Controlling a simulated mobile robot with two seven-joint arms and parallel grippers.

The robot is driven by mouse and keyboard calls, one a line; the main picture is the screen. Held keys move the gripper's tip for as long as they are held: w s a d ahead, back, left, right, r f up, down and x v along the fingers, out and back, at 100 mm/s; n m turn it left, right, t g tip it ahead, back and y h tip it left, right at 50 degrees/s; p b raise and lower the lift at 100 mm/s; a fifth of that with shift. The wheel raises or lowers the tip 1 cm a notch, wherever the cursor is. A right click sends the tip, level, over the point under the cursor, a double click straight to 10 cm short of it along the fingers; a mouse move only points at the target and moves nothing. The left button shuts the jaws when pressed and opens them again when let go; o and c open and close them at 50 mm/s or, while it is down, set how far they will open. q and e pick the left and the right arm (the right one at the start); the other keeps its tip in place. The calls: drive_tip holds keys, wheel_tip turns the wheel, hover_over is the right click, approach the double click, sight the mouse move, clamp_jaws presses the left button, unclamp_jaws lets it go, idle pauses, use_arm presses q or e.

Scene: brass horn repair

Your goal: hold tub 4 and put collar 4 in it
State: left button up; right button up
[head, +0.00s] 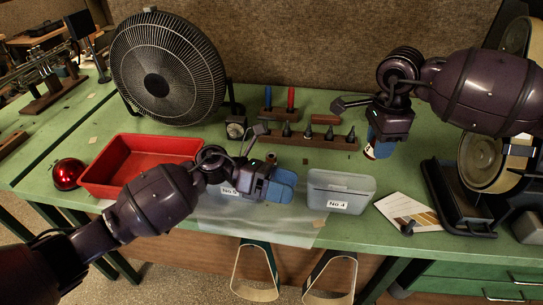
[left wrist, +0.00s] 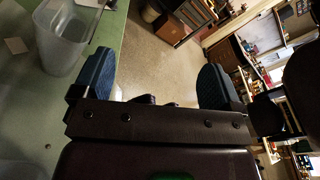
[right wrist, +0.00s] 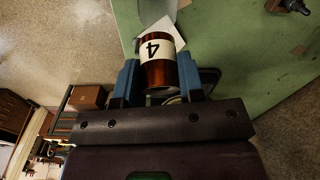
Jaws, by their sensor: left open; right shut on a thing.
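Tub 4 (head: 355,188), a translucent box with a "No 4" label, stands near the bench's front edge. A translucent tub, apparently the same one, shows at the upper left in the left wrist view (left wrist: 62,40). My left gripper (head: 283,186) is open and empty, just left of tub 4 and apart from it; its fingers spread in the left wrist view (left wrist: 155,65). My right gripper (head: 382,145) is shut on collar 4 (right wrist: 157,68), a copper-coloured cylinder with a white "4" band. It holds the collar (head: 370,154) in the air, behind and right of tub 4.
Another labelled tub (head: 226,190) is partly hidden behind my left gripper. A red tray (head: 110,160), a red ball (head: 67,174) and a fan (head: 165,75) are at left. A wooden peg rack (head: 320,138) is behind. A colour card (head: 408,212) and dark stand (head: 455,200) are at right.

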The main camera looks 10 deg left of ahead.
sight(316, 176)
use_arm(q)
drive_tip(key=w+a+f+m+t+y, duration=0.1)
drive_tip(key=w+a+m+y, duration=0.3)
drive_tip(key=w, duration=0.5)
drive_tip(key=shift+m+t+h, duration=0.3)
drive_tip(key=shift+h, duration=0.1)
drive_tip(key=x, duration=1.1)
drive_tip(key=shift+d+f, duration=0.1)
drive_tip(key=shift+d, duration=0.3)
